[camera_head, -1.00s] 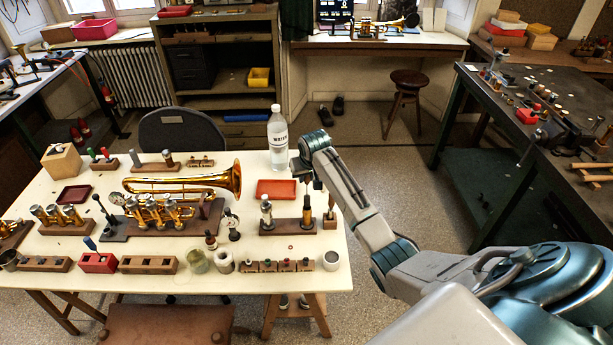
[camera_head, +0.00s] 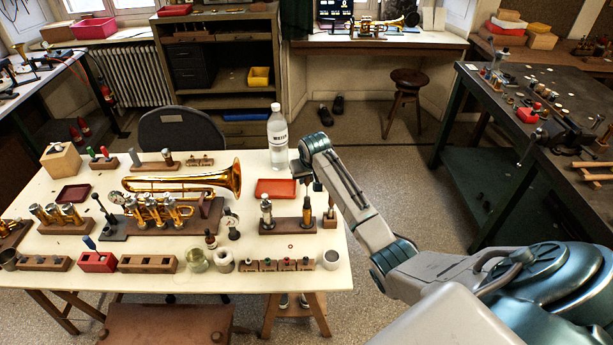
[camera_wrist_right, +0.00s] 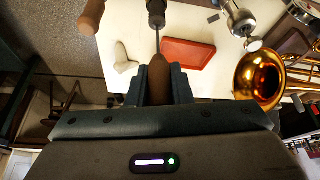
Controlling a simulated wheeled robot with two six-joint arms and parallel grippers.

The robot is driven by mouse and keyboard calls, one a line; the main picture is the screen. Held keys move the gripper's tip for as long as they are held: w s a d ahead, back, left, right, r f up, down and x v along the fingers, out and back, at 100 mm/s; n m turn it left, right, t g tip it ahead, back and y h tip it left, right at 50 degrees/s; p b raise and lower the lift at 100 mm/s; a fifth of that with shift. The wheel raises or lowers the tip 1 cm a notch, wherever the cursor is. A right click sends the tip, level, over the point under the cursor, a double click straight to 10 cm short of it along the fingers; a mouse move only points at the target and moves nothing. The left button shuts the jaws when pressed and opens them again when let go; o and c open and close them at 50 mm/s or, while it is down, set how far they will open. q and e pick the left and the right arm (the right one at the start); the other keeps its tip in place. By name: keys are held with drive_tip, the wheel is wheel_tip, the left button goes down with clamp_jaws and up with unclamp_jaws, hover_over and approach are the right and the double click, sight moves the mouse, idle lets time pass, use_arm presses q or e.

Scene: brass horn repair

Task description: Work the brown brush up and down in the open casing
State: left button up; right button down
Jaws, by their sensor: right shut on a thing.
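My right gripper (camera_wrist_right: 158,88) is shut on the brown brush, whose handle (camera_wrist_right: 158,72) sits between the fingers in the right wrist view. A thin rod runs from the handle to a dark upright cylinder (camera_wrist_right: 156,12), which looks like the open casing. In the head view this casing (camera_head: 307,212) stands upright on the right part of a brown wooden block (camera_head: 286,228), below my right gripper (camera_head: 312,184). The brush's lower end is hidden. A silver-topped cylinder (camera_head: 266,212) stands on the block's left part. My left gripper is out of view.
Beside the block a brown-handled tool (camera_head: 330,214) stands upright. A red tray (camera_head: 276,189) and a water bottle (camera_head: 277,140) are behind. The golden horn (camera_head: 190,182) lies left.

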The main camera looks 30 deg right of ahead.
drive_tip(key=shift+f+b, duration=0.75)
drive_tip(key=shift+f, duration=1.75)
drive_tip(key=shift+r+p, duration=0.95)
drive_tip(key=shift+p, duration=0.15)
drive_tip(key=shift+r, duration=0.85)
